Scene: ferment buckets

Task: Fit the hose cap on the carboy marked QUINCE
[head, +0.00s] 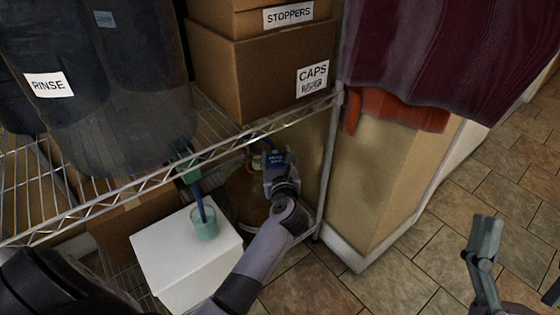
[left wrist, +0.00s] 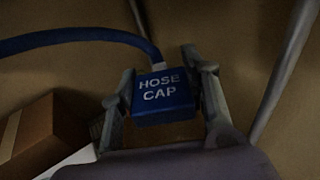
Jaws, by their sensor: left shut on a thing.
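The blue hose cap (left wrist: 163,95), lettered HOSE CAP, is between the two fingers of my left gripper (left wrist: 168,98), which is shut on it. A blue hose (left wrist: 80,36) runs from the cap's top to the left. In the head view my left gripper (head: 279,170) holds the cap (head: 276,156) below the wire shelf, in front of or over a brown carboy (head: 243,196). No QUINCE marking is readable, and the gripper partly hides the carboy. Whether cap and carboy touch cannot be told. My right gripper (head: 520,262) is at the lower right, partly cut off, fingers apart and empty.
A RINSE bucket (head: 110,120) stands on the wire shelf (head: 150,172), beside a CAPS box (head: 265,75). Below, a white block (head: 165,262) bears a teal cup (head: 204,226) with a blue tube in it. A shelf post (head: 329,165) rises right of my left gripper.

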